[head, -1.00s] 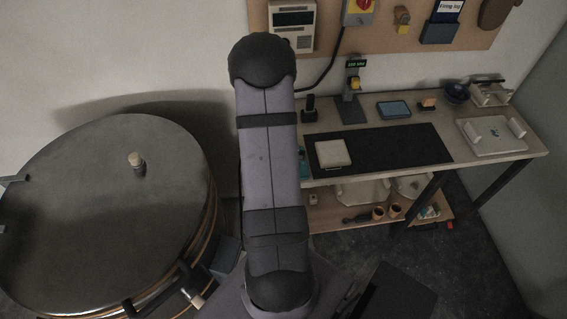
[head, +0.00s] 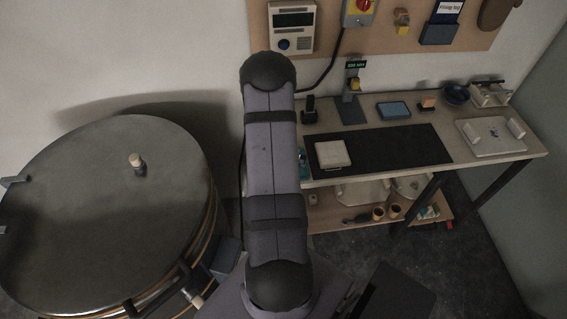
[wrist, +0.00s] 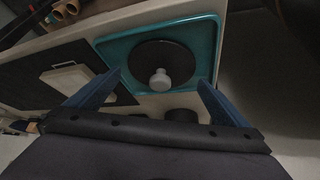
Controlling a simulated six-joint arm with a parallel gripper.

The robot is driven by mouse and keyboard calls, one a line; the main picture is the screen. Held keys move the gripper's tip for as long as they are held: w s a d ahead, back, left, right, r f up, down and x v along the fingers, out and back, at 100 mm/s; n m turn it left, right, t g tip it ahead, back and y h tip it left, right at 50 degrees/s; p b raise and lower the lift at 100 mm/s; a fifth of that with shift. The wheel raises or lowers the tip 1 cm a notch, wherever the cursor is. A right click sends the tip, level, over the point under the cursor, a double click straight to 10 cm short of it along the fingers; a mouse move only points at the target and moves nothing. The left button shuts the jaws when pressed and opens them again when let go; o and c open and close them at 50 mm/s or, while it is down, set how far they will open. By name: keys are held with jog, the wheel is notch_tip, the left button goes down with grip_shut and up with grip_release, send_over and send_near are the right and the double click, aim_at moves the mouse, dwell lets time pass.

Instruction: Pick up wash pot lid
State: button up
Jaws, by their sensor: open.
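The wash pot lid (wrist: 165,55) appears in the wrist view as a dark round disc with a pale grey knob (wrist: 160,79). It is on or over a teal tray (wrist: 208,35); whether a pot is under it I cannot tell. My gripper (wrist: 160,76) is open, its two blue fingers spread on either side of the knob in the picture, apart from it and empty. In the head view my arm hides the gripper and the lid.
A pale square block (head: 332,154) lies on a black mat (head: 400,148) on the bench (head: 528,140). A large round drum with a knobbed lid (head: 90,200) stands at left.

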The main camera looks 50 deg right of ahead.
jog(key=shift+f, duration=0.15)
jog(key=c, duration=1.1)
